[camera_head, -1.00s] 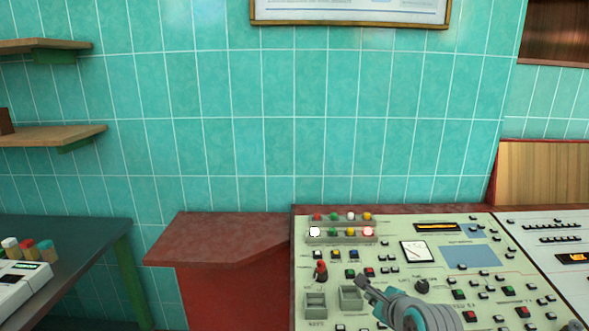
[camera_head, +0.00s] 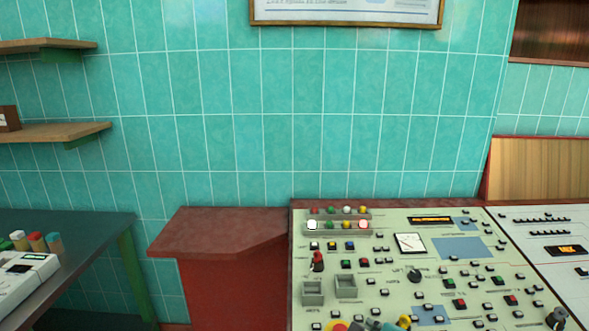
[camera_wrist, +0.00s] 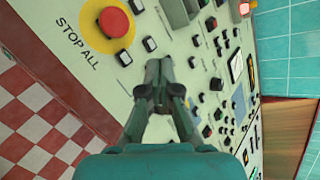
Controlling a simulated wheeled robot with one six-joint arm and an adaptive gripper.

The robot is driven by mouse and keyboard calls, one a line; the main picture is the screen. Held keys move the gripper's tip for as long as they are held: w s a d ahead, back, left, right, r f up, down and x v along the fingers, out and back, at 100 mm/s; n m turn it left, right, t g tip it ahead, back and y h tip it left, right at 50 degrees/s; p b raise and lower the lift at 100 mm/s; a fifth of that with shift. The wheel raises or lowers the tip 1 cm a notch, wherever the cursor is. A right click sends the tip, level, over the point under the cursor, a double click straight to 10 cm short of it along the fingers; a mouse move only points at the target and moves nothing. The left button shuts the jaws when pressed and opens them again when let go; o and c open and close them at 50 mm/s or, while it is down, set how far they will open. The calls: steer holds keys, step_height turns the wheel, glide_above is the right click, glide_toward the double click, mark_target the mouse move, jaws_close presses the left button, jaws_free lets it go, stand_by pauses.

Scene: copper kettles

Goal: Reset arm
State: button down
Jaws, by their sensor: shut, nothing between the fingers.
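My gripper (camera_wrist: 159,68) shows in the wrist view with its two dark fingers together and nothing between them. It is in front of the pale control panel (camera_wrist: 140,20), below and right of a red STOP ALL button (camera_wrist: 114,22) on a yellow disc. I cannot tell how far the fingertips are from the panel. In the head view only small parts of my arm may show at the bottom edge. The panel also shows there (camera_head: 385,265), with knobs, coloured lamps and a gauge (camera_head: 410,243).
A red-brown cabinet (camera_head: 225,232) stands left of the panel. A dark green table (camera_head: 85,235) with a white device (camera_head: 25,280) is at the far left. Wooden shelves (camera_head: 50,134) hang on the tiled wall. Checkered floor (camera_wrist: 40,130) shows in the wrist view.

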steer(key=s+f+n+t+h, duration=0.1)
steer(key=s+f+n, duration=0.5)
steer(key=s, duration=0.5)
steer(key=s+f+n, duration=0.3)
steer(key=s+f, duration=0.5)
steer(key=s, duration=0.4)
steer(key=s+r+n, duration=0.2)
steer(key=s+n, duration=0.2)
steer(key=s, duration=0.4)
steer(key=s+r+n+t, duration=0.1)
steer(key=s+r+n, duration=0.2)
steer(key=s, duration=0.6)
steer(key=s+r+n+t, duration=0.1)
steer(key=s+r+n, duration=0.2)
steer(key=s+n, duration=0.3)
steer(key=s, duration=0.3)
steer(key=shift+r+h, duration=0.25)
steer(key=shift+h, duration=0.05)
